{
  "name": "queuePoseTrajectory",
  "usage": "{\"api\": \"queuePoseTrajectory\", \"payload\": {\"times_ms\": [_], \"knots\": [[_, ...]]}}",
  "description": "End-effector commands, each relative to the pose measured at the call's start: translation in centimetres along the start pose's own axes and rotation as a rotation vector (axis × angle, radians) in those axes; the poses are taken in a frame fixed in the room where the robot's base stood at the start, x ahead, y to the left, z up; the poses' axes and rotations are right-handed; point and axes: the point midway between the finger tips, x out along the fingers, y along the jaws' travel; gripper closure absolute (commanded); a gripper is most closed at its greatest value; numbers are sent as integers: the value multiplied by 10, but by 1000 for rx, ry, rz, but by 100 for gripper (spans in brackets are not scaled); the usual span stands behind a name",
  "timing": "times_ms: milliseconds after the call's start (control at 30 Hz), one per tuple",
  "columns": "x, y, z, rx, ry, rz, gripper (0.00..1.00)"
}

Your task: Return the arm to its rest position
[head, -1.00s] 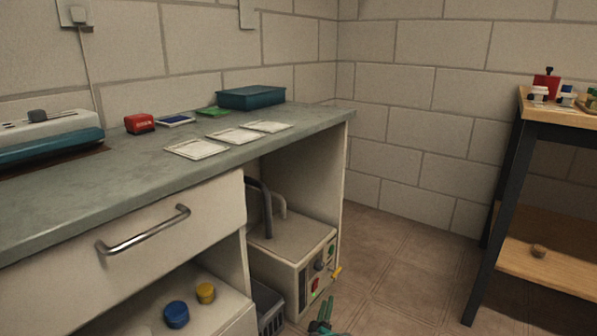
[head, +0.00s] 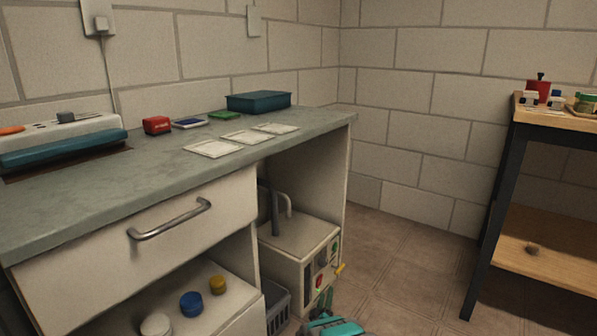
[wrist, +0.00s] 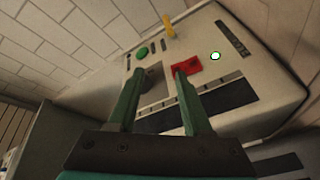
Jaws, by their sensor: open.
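My gripper (wrist: 160,98) is open in the wrist view, with two green fingers apart and nothing between them. It faces the front panel of a beige machine (wrist: 240,60), which has a green button (wrist: 142,53), a red switch (wrist: 186,66), a yellow lever (wrist: 168,27) and a lit round lamp (wrist: 215,56). In the head view my gripper (head: 323,303) shows at the bottom edge, low in front of the machine (head: 298,242) under the bench. Whether the fingers touch the panel cannot be told.
The bench (head: 90,200) with a drawer (head: 150,235) stands left. White, blue and yellow lids (head: 191,304) sit on its lower shelf. A wooden rack (head: 550,262) stands right. Between them the tiled floor (head: 400,270) is clear.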

Motion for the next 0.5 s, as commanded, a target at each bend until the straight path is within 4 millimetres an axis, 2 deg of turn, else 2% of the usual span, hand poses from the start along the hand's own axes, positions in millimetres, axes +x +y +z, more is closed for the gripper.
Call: {"api": "queuePoseTrajectory", "payload": {"times_ms": [300,500], "knots": [[34,49,-47,108,-64,-173,50],[38,86,-74,183,-138,-306,50]]}}
